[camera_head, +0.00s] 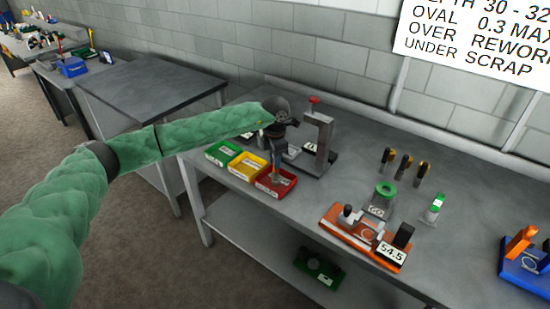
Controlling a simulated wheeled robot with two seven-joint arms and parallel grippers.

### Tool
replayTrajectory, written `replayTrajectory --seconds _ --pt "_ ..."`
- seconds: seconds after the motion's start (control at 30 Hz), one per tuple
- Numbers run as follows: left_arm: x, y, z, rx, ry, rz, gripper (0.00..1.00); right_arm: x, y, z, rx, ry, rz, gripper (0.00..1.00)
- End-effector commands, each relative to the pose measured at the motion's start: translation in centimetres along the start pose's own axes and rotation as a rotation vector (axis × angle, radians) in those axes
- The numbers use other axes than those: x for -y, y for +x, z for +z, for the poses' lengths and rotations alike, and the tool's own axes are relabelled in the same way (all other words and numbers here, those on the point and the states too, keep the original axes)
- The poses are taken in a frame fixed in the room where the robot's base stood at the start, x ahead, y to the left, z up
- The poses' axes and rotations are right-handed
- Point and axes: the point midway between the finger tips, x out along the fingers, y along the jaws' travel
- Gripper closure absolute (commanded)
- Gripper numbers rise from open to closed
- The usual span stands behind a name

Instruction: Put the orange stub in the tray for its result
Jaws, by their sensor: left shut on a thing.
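My left gripper (276,178) reaches in from the left and points down over the red tray (282,189). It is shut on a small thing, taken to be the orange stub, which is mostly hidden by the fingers. The red tray stands at the right end of a row, beside the yellow tray (247,174) and the green tray (220,160). I cannot tell whether the held piece touches the tray. My right gripper is out of view.
A press-like stand (318,140) with a red knob rises just behind the red tray. An orange gauge (350,234) reading 54.5 is to the right. A blue fixture (525,263) with an orange part stands farther right. A wall sign (470,40) lists limits.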

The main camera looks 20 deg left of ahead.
Motion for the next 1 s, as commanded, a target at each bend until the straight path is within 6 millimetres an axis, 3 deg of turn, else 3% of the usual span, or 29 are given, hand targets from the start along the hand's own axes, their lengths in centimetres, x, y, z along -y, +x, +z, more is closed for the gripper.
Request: replayTrajectory --seconds 0.37,0.4,0.5,1.0 --pt "-0.01 0.23 0.01 0.000 0.000 0.000 1.00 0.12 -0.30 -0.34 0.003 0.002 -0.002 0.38" --pt "-0.01 0.20 -0.01 0.000 0.000 0.000 0.74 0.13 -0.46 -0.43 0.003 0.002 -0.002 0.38" --pt "0.00 0.20 -0.01 0.000 0.000 0.000 0.58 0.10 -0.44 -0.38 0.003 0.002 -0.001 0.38" --pt "-0.02 -0.11 0.00 0.000 0.000 0.001 0.58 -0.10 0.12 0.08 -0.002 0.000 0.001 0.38"
